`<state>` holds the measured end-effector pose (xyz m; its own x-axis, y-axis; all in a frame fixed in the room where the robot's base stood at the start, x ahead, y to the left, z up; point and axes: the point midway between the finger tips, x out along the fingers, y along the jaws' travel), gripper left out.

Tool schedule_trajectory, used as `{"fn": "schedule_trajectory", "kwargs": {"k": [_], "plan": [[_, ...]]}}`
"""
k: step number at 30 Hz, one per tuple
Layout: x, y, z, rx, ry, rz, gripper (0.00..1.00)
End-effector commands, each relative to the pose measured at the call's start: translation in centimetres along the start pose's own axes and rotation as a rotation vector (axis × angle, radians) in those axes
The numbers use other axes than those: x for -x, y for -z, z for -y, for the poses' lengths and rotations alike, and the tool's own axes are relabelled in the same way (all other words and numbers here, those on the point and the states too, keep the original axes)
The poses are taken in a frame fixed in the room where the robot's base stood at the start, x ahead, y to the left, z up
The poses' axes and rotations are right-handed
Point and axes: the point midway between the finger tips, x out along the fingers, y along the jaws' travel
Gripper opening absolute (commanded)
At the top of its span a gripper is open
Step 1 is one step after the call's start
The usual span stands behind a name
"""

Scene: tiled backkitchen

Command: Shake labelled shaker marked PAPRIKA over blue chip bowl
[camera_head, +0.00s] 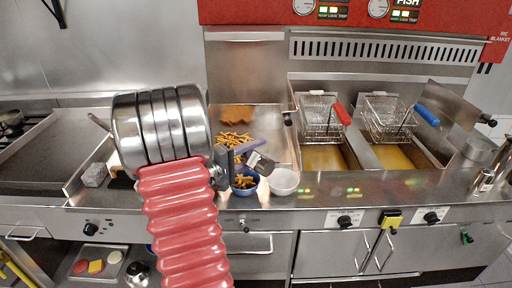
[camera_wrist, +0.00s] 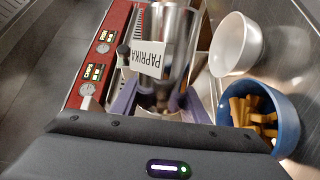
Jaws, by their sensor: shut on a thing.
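The metal shaker (camera_wrist: 176,38) carries a white label reading PAPRIKA (camera_wrist: 150,58) in the wrist view. My gripper (camera_wrist: 160,100) is shut on it, with a purple finger on each side. In the head view the shaker (camera_head: 262,163) is tilted in my gripper (camera_head: 240,160), just above and beside the blue chip bowl. The blue bowl (camera_head: 243,192) stands on the steel counter with chips in it, partly hidden behind my gripper. It also shows at the right of the wrist view (camera_wrist: 291,118).
An empty white bowl (camera_head: 284,182) stands right beside the blue bowl. Behind is a steel chip tray (camera_head: 275,128) with loose chips. Fryer baskets (camera_head: 320,118) over oil lie to the right. More metal shakers (camera_head: 484,180) stand at the far right.

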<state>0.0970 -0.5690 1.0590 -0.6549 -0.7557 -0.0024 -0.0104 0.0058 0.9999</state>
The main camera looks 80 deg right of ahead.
Motion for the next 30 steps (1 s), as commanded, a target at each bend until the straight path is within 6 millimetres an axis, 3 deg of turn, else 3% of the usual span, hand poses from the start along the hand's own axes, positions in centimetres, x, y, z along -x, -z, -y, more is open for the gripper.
{"fn": "schedule_trajectory", "kwargs": {"k": [12, 30], "plan": [[0.0, 0.1, 3.2, 0.392, -0.060, 0.000, 0.14], [0.5, 0.7, 3.5, 0.436, -0.072, -0.019, 0.14]]}}
